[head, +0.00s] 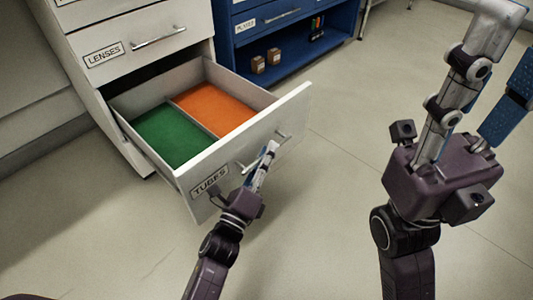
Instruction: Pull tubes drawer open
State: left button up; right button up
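The tubes drawer (204,169) is pulled well out of the white cabinet, with its TUBES label on the front. Inside are a green compartment and an orange compartment, both of which look empty. My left gripper (268,152) is at the drawer's bar handle (284,135), overlapping it in the view. The fingers are small and partly hide the handle, so I cannot tell whether they grip it. My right gripper (507,75) is raised at the upper right, away from the drawer, with its two fingers spread apart and nothing between them.
Above is the closed LENSES drawer (128,50) with its own handle. A blue cabinet (284,60) stands behind, its shelf holding small brown boxes (258,65) and a rack of coloured items (317,30). The floor (320,220) in front and to the right is clear.

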pick_arm(q)
jog(key=shift+s+a, duration=0.1)
jog(key=shift+s, duration=0.1)
jog(key=v, duration=1.1)
jog(key=shift+s+f, duration=0.15)
jog(key=shift+s, duration=0.15)
